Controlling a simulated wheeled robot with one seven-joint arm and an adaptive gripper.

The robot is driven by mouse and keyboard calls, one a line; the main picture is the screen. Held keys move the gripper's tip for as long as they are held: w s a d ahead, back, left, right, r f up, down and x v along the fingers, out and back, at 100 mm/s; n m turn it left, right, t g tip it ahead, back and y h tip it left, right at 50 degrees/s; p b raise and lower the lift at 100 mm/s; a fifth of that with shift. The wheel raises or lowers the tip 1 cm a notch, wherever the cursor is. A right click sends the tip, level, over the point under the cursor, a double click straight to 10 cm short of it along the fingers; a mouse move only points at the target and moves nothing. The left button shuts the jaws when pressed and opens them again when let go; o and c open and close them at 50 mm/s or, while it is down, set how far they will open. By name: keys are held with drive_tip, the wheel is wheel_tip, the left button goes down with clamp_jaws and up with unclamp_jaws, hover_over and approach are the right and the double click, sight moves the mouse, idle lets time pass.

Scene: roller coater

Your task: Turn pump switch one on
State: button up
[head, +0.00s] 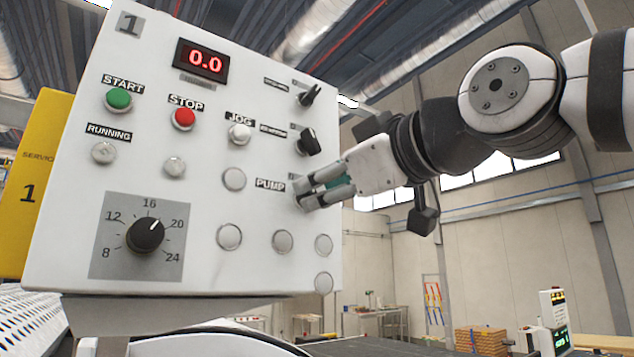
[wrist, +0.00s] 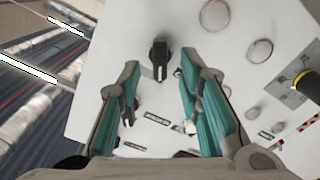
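The control panel (head: 215,120) is a white box with buttons, lamps and black switches. The PUMP label (head: 270,184) is beside my gripper (head: 318,195), whose fingers are at the panel's right side and hide the switch there. In the wrist view, a black rotary switch (wrist: 160,56) with a white mark shows between and just beyond the fingertips of my gripper (wrist: 160,70). The two teal-padded fingers are spread apart with nothing between the pads. I cannot tell whether a fingertip touches the panel.
Two black switches, an upper one (head: 310,95) and a lower one (head: 308,142), sit above my gripper. The green START button (head: 119,99), red STOP button (head: 184,117) and black dial (head: 146,235) lie left. Open hall space is right of the panel.

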drive_tip(key=shift+x, duration=1.1)
clamp_jaws()
drive_tip(key=shift+w+f+m, duration=0.1)
drive_tip(key=shift+m, duration=0.2)
drive_tip(key=shift+m+b, duration=0.8)
drive_tip(key=shift+m, duration=0.2)
drive_tip(key=shift+w+d+m+b, duration=0.1)
drive_tip(key=shift+m+b, duration=0.6)
drive_tip(key=shift+m, duration=1.6)
drive_tip(key=shift+d+m+b, duration=0.1)
drive_tip(key=shift+m+b, duration=0.55)
drive_tip(key=shift+m, duration=1.65)
